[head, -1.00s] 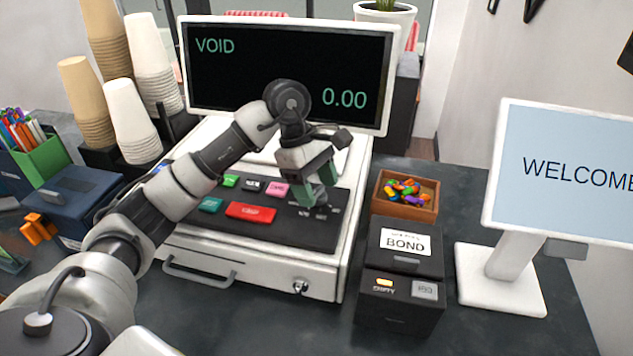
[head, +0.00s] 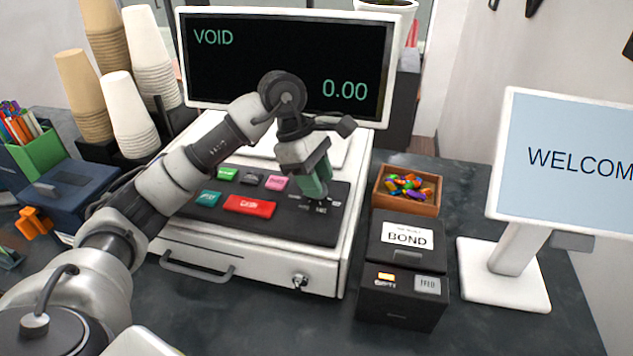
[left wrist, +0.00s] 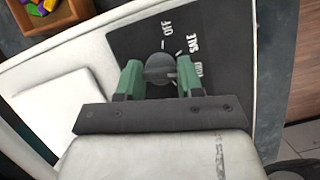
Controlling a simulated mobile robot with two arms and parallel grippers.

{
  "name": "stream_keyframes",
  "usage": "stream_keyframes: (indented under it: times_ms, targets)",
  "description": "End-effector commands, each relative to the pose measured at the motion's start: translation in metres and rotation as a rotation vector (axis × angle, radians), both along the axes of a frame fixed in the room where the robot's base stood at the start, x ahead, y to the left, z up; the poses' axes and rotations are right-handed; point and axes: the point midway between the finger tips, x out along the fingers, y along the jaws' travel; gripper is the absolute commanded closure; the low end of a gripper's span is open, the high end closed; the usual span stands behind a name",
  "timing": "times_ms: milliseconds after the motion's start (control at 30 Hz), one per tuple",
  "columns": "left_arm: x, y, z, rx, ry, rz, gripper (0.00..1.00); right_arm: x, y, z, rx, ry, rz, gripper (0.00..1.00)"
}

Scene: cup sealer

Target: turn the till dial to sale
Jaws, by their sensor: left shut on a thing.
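The till (head: 330,255) stands on the counter, and its screen (head: 285,65) reads VOID and 0.00. The round grey dial (left wrist: 160,68) shows in the left wrist view on a dark panel with OFF and SALE labels beside it. A third label is partly hidden by a finger. My left gripper (head: 314,188) is over the right part of the key panel, its green fingers on either side of the dial and shut on it. In the head view the fingers largely hide the dial. My right gripper is not in view.
A wooden tray of colourful pieces (head: 376,198) and a black BOND box (head: 398,300) stand right of the till. A WELCOME display (head: 560,150) is farther right. Stacked cups (head: 130,115) and a green pen holder (head: 38,155) are at the left.

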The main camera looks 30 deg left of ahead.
Motion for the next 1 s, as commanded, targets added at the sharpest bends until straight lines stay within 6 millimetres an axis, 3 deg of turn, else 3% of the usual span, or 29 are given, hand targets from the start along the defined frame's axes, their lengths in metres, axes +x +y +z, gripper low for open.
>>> stream_keyframes:
  times_ms: [400,1000]
  targets:
    - [-0.001,0.000,-0.003,0.002,-0.005,0.346,0.87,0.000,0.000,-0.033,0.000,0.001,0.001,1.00]
    - [-0.002,0.000,0.000,0.001,-0.002,0.614,0.87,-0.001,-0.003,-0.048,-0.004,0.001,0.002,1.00]
